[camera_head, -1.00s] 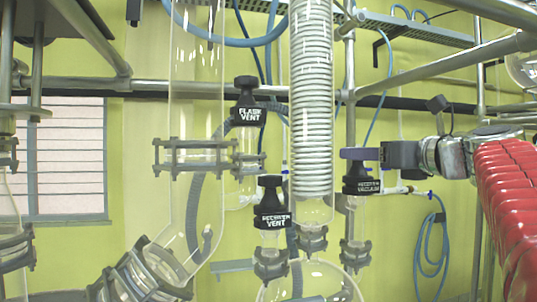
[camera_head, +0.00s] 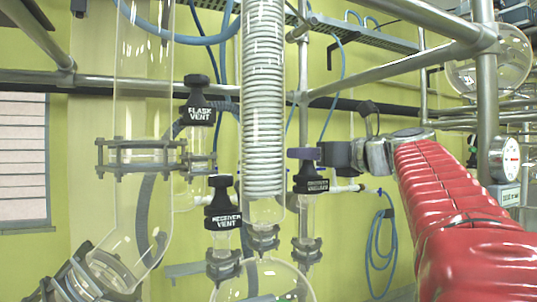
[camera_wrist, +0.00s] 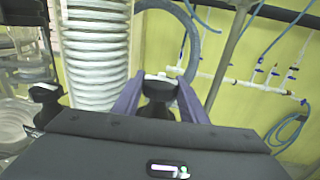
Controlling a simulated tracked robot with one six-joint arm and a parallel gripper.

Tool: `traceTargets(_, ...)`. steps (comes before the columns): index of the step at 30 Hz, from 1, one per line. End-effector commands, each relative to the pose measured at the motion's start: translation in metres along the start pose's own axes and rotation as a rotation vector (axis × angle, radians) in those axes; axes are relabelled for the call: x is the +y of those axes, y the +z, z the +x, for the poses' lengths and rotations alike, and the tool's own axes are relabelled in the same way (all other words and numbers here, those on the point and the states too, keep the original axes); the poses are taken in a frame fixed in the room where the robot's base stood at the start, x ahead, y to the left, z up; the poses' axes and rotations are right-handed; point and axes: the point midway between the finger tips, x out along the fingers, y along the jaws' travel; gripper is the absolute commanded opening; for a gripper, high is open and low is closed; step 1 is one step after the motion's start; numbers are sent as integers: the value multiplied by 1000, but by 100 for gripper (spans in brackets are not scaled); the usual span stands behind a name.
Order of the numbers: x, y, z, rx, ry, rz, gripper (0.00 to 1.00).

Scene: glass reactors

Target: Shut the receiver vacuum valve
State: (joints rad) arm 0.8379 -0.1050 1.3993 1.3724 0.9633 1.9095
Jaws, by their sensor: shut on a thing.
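The receiver vacuum valve (camera_head: 311,184) is a black labelled valve with a dark knob on top, on a glass fitting right of the coiled condenser. My gripper (camera_head: 318,155) reaches it from the right, its jaws shut on the knob. In the wrist view my gripper (camera_wrist: 158,98) has a purple finger on each side of the valve's black knob (camera_wrist: 158,88). The lower part of the valve is hidden there by the gripper body.
The coiled condenser (camera_head: 263,100) stands close left of the valve. The receiver vent valve (camera_head: 223,205) and flask vent valve (camera_head: 198,102) are further left. Metal frame pipes (camera_head: 400,68) cross behind and above my red arm. A blue hose (camera_head: 381,245) hangs on the wall.

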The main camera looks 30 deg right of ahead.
Motion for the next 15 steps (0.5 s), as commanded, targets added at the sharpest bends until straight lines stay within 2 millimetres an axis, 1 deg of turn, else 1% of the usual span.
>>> traceTargets(1,0,0,0,0,0,0,27)
traceTargets(6,0,0,0,0,0,0,16)
traceTargets(15,1,0,1,3,-45,1,16)
